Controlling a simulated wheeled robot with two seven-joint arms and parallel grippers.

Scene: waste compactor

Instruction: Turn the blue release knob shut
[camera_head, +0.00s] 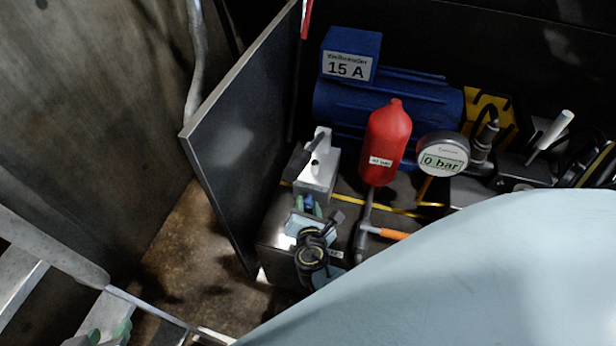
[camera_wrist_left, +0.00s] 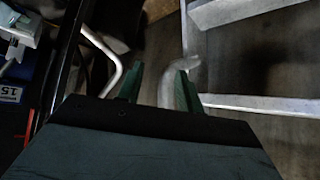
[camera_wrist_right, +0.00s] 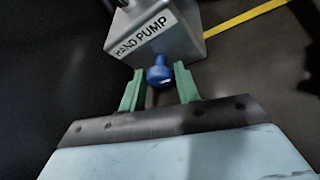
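The blue release knob (camera_wrist_right: 158,73) sticks out from the grey hand pump block (camera_wrist_right: 165,45) in the right wrist view. My right gripper (camera_wrist_right: 160,82) is open, with one green finger on each side of the knob. I cannot tell whether either finger touches it. In the head view the knob (camera_head: 308,202) is small and partly hidden by my right gripper (camera_head: 309,208), below the hand pump (camera_head: 318,172). My left gripper (camera_head: 108,333) is at the lower left, far from the knob. Its fingers are apart and empty in the left wrist view (camera_wrist_left: 160,88).
A red cylinder (camera_head: 388,140), a gauge reading 0 bar (camera_head: 443,155) and an orange-handled valve (camera_head: 390,233) stand right of the pump. A blue motor (camera_head: 390,100) is behind. A dark upright panel (camera_head: 240,130) stands close on the left. A bent pipe (camera_wrist_left: 110,55) shows near my left gripper.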

